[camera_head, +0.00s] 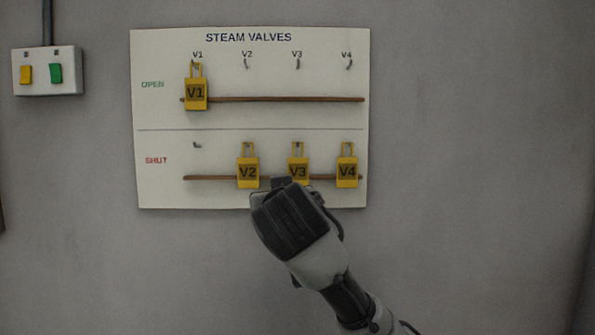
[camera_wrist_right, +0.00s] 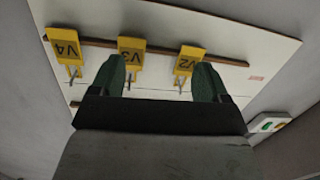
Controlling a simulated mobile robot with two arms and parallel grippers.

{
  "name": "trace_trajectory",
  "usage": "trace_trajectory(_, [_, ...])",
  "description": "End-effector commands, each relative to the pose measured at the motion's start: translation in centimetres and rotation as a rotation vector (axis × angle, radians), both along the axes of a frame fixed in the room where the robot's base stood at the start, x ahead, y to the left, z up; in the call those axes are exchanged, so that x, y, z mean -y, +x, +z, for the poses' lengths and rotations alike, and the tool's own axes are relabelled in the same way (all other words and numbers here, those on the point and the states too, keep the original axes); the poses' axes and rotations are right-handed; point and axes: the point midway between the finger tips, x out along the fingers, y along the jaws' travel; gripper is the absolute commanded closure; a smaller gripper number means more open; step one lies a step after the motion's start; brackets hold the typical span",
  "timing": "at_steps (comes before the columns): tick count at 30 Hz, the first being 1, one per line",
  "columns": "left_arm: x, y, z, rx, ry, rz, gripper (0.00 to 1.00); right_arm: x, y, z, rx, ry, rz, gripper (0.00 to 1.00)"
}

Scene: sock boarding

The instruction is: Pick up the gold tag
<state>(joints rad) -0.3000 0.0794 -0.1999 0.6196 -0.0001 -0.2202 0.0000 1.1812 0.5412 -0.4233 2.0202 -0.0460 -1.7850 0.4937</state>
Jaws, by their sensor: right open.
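Several gold-yellow tags hang on a white STEAM VALVES board (camera_head: 250,60). Tag V1 (camera_head: 195,94) hangs in the OPEN row. Tags V2 (camera_head: 248,174), V3 (camera_head: 299,168) and V4 (camera_head: 347,173) hang in the SHUT row. My right gripper (camera_head: 283,188) is in front of the board's lower edge and overlaps the bottom of V3. In the right wrist view my right gripper (camera_wrist_right: 160,74) is open, with nothing held. There, V3 (camera_wrist_right: 131,47) and V2 (camera_wrist_right: 189,58) show beyond and between its fingers, near one finger each; contact cannot be told. My left gripper is not in view.
A brown rail (camera_head: 280,100) runs along the OPEN row and another (camera_head: 215,178) behind the SHUT tags. Empty hooks show at V2, V3 and V4 above and V1 below. A switch box (camera_head: 45,87) is on the wall at left. The wall at right is clear.

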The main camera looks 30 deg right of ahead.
Motion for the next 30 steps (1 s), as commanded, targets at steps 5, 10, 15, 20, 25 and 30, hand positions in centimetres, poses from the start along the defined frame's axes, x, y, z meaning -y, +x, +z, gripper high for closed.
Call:
trace_trajectory(5, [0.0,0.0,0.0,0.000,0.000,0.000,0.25,1.7,-2.0,6.4,0.122,0.025,-0.068,0.23])
trace_trajectory(10, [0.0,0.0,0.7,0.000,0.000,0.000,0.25,2.7,-1.6,7.9,0.147,0.031,-0.086,0.23])
trace_trajectory(15, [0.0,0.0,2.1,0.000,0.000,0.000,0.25,4.1,0.7,8.0,0.145,0.031,-0.086,0.23])
trace_trajectory(20, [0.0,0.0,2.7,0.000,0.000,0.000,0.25,4.9,2.1,7.7,0.146,0.032,-0.083,0.23])
trace_trajectory(25, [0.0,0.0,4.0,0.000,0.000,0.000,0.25,5.6,3.2,7.8,0.144,0.029,-0.084,0.23])
trace_trajectory(30, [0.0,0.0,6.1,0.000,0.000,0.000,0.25,6.9,5.1,7.4,0.143,0.029,-0.084,0.23])
